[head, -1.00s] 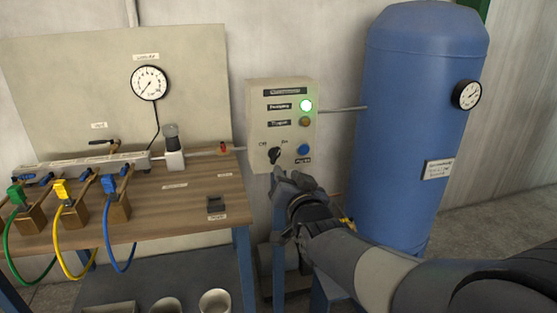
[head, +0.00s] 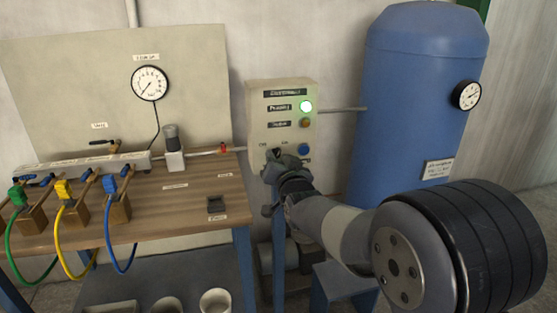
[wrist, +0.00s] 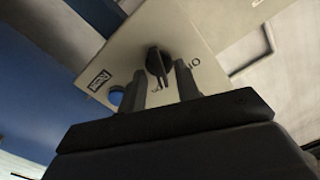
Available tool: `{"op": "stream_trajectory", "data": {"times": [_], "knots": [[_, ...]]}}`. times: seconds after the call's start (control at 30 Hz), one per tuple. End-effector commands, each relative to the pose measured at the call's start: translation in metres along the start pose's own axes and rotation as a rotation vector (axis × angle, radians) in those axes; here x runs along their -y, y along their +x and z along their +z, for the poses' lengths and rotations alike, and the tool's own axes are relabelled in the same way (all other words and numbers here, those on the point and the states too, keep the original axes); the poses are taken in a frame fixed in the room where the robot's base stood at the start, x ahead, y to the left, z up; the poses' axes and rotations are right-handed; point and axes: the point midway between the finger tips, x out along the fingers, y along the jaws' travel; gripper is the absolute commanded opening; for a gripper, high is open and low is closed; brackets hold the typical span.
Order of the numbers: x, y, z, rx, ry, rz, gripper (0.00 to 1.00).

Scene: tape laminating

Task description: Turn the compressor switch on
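The black compressor switch (wrist: 158,62) is a rotary knob on the beige control box (head: 256,113). In the wrist view its ridge points down toward my gripper, close to the lettering on the panel. My gripper (wrist: 161,80) has its two fingers apart, one on each side of the knob. I cannot tell whether they touch it. In the head view my gripper (head: 277,163) is at the lower part of the box and hides most of the switch.
A blue button (head: 303,149) sits right of the switch. An amber lamp (head: 305,123) is above that. A blue tank (head: 410,110) with a gauge stands to the right. The wooden bench (head: 165,205) with coloured hoses is to the left.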

Motion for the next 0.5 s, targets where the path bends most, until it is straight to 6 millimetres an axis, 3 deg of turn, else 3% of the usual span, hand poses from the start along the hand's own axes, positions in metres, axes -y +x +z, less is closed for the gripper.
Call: {"op": "stream_trajectory", "data": {"times": [0.37, 0.5], "knots": [[0.0001, -0.0003, 0.0000, 0.000, 0.000, 0.000, 0.00], [0.0001, -0.0003, 0.0000, 0.000, 0.000, 0.000, 0.00]]}}
